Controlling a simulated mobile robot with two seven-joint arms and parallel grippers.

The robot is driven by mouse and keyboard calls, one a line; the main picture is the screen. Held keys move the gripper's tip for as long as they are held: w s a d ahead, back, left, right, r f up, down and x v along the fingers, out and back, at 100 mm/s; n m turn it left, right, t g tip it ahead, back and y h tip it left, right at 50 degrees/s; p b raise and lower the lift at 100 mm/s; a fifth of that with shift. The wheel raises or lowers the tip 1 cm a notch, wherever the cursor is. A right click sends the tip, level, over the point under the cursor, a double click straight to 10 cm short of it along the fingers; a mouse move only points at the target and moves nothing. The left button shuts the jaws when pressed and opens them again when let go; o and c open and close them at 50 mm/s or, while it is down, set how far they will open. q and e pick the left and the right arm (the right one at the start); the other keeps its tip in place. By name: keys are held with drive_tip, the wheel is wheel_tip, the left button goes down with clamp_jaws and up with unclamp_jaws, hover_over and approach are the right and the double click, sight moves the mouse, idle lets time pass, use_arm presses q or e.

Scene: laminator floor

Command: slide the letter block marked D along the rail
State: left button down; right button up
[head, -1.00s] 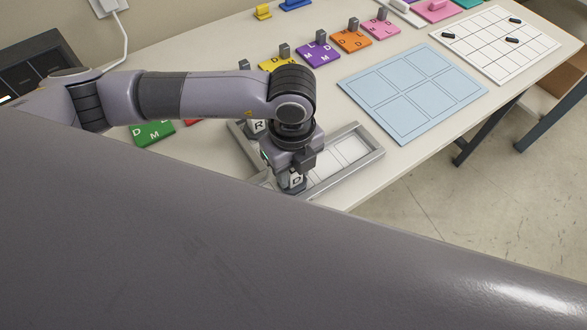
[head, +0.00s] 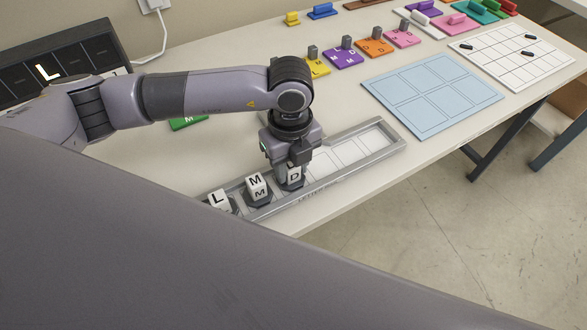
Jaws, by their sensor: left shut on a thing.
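The white letter block marked D (head: 294,174) stands upright in the grey rail (head: 399,139), a shallow frame with pale marked cells. My left gripper (head: 291,176) points down and is shut on the D block, partly hiding it. A block marked M (head: 257,189) stands in the rail just to the left of D, with a small gap. A block marked L (head: 217,198) stands further left, near the rail's left end, which my own arm partly hides. My right gripper is not in view.
Cells right of the D block are empty. A blue panel (head: 433,92) and a white grid board (head: 508,52) lie to the right. Coloured lettered plates (head: 343,58) line the back. A dark display (head: 62,62) with a lit L stands at left.

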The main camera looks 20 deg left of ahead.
sight(290, 164)
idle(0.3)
use_arm(q)
drive_tip(key=c, duration=0.6)
unclamp_jaws()
drive_tip(key=shift+c, duration=0.2)
drive_tip(key=shift+r, duration=3.65)
drive_tip(key=shift+s, duration=0.1)
